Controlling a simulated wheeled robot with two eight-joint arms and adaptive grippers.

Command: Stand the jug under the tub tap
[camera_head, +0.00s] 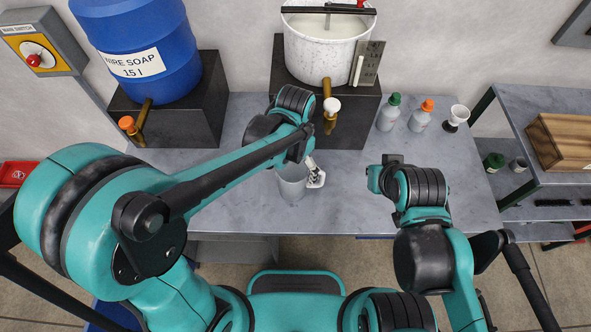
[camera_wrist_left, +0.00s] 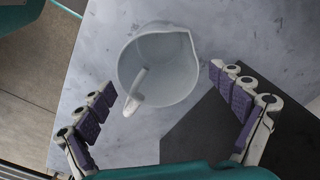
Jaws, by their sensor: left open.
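The jug (camera_head: 292,184) is pale grey and open-topped. It stands upright on the grey table, in front of the tub's black stand and a little left of the tub tap. The tub tap (camera_head: 331,113) is brass with a white knob, below the white speckled tub (camera_head: 322,52). My left gripper (camera_head: 314,173) is at the jug's right side, partly hidden by my arm. In the left wrist view its fingers (camera_wrist_left: 162,82) are spread wide, with the jug (camera_wrist_left: 172,68) and its handle between and ahead of them. My right gripper's fingers do not show.
A blue soap barrel (camera_head: 140,50) with an orange-knobbed tap (camera_head: 135,125) stands on a black block at left. The table front (camera_head: 340,215) is clear.

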